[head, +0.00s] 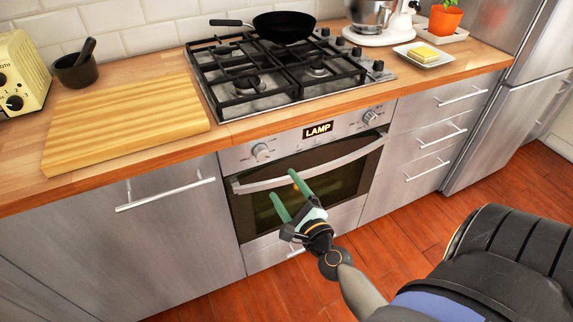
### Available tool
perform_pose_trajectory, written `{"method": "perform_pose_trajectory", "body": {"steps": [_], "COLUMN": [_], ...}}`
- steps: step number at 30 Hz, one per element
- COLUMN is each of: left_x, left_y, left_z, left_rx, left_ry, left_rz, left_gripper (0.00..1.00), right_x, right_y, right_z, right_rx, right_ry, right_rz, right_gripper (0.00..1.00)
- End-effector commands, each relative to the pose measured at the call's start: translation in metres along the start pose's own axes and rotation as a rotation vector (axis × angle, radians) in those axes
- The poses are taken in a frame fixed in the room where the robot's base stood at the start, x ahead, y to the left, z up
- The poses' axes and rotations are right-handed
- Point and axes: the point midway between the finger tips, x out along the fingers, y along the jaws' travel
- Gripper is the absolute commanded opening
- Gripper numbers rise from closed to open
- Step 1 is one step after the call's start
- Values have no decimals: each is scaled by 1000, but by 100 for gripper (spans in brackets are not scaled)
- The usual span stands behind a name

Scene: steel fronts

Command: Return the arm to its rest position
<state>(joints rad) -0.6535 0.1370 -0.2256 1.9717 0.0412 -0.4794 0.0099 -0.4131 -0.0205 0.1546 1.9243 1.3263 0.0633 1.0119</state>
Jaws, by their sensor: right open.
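My right gripper (286,198) is in front of the oven (350,180), its two green fingers spread apart with nothing between them. I cannot tell whether a fingertip touches the door. My right arm comes in from the lower right. The oven door is shut, and its display reads "LAMP". My left gripper does not show.
A gas hob (250,85) with a black pan (284,27) sits on the wooden counter. A striped cutting board (120,122) lies left of it. Shut drawers (420,140) and a fridge (535,95) stand to the right. Reddish wooden floor (400,235) is clear.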

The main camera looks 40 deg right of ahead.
Motion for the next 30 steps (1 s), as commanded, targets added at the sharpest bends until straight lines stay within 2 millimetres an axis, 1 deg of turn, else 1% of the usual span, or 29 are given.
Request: {"method": "perform_pose_trajectory", "body": {"steps": [6, 17, 20, 23, 25, 26, 27, 29, 30], "left_x": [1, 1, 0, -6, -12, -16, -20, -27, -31], "left_y": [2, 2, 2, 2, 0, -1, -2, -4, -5], "left_z": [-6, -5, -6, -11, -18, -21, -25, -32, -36], "left_rx": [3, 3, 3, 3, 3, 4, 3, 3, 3], "left_ry": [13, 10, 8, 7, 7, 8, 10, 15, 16], "left_rz": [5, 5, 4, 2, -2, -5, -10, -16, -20], "left_gripper": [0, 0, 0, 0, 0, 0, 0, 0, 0], "right_x": [-3, -2, -3, -9, -19, -24, -33, -48, -60], "right_y": [0, 0, 1, 10, 24, 31, 42, 61, 73], "right_z": [0, 0, 3, 14, 25, 30, 37, 45, 48], "right_rx": [0, 0, -30, -175, -364, -465, -610, -842, -997], "right_ry": [0, 0, -6, -34, -75, -100, -138, -207, -258], "right_rz": [0, 0, 11, 61, 125, 158, 206, 278, 324], "right_gripper": [81, 81, 81, 81, 81, 81, 81, 81, 81]}}
